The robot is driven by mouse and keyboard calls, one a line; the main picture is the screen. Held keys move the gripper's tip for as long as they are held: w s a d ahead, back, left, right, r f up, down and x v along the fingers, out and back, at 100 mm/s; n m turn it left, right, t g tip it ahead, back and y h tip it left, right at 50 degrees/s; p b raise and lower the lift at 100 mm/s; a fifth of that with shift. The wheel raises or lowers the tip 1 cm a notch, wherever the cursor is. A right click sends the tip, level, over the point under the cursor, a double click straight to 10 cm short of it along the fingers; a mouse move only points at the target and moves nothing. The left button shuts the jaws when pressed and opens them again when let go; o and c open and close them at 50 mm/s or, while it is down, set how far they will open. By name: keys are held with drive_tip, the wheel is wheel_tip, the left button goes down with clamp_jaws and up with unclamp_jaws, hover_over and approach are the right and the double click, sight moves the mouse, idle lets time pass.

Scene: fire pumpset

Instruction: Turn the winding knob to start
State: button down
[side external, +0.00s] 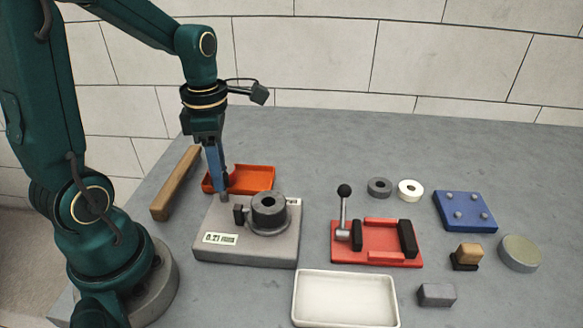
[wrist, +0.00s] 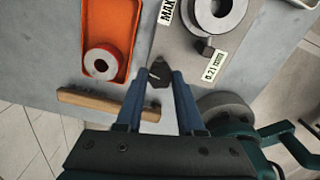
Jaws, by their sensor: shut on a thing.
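The grey pump base (side external: 222,252) stands on the table with a dark round housing (side external: 269,211) on top. In the wrist view, the winding knob (wrist: 159,80) is a dark pointed piece with a pale mark at the corner of the base, near the MAX label (wrist: 167,12). My gripper (wrist: 160,75) points down with its blue fingers on either side of the knob, shut on it. In the side view my gripper (side external: 223,195) reaches the back left corner of the base, and its fingers mostly hide the knob.
An orange tray (side external: 262,170) lies behind the base; a red-rimmed ring (wrist: 102,63) sits in it. A wooden bar (side external: 174,185) lies left. A red fixture with a lever (side external: 375,258), a white tray (side external: 345,318), rings and a blue plate (side external: 466,225) stand right.

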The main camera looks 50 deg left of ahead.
drive_tip(key=shift+n, duration=1)
drive_tip(key=c, duration=0.5)
unclamp_jaws()
drive_tip(key=shift+r, duration=2.6)
